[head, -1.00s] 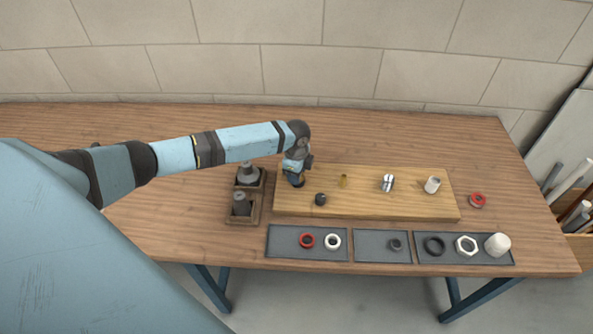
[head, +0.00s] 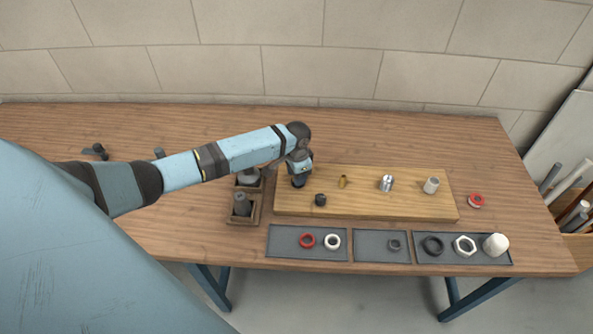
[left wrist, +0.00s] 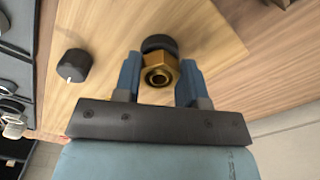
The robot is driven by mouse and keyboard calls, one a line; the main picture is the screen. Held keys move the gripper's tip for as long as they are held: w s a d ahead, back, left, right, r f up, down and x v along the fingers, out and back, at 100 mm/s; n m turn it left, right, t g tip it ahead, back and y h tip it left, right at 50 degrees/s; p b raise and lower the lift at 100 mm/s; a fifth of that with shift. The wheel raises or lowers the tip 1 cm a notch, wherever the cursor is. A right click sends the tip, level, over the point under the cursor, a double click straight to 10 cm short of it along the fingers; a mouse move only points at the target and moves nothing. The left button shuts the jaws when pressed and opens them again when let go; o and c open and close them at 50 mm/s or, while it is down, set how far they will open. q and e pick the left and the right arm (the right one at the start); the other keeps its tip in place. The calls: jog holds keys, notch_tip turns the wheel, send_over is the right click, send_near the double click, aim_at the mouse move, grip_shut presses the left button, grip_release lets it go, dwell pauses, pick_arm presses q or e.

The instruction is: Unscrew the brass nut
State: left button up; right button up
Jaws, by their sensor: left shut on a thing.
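The brass nut (left wrist: 159,70) shows in the left wrist view as a gold hexagon with a round bore, seated against a dark round part on the wooden board (head: 400,207). My left gripper (left wrist: 158,82) has its two blue fingers on either side of the nut and is shut on it. In the head view the left gripper (head: 299,182) points down at the board's left end and hides the nut. My right gripper is not in view.
A black knob-like part (head: 320,199) stands close to the gripper. Along the board are a small brass post (head: 343,182), a metal cylinder (head: 386,183) and a white cylinder (head: 431,185). A wooden holder (head: 243,219) is at left. Grey mats (head: 290,252) with rings lie in front.

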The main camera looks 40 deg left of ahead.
pick_arm(q)
jog(key=o, duration=1.6)
jog(key=shift+r, duration=0.1)
jog(key=shift+r, duration=2.4)
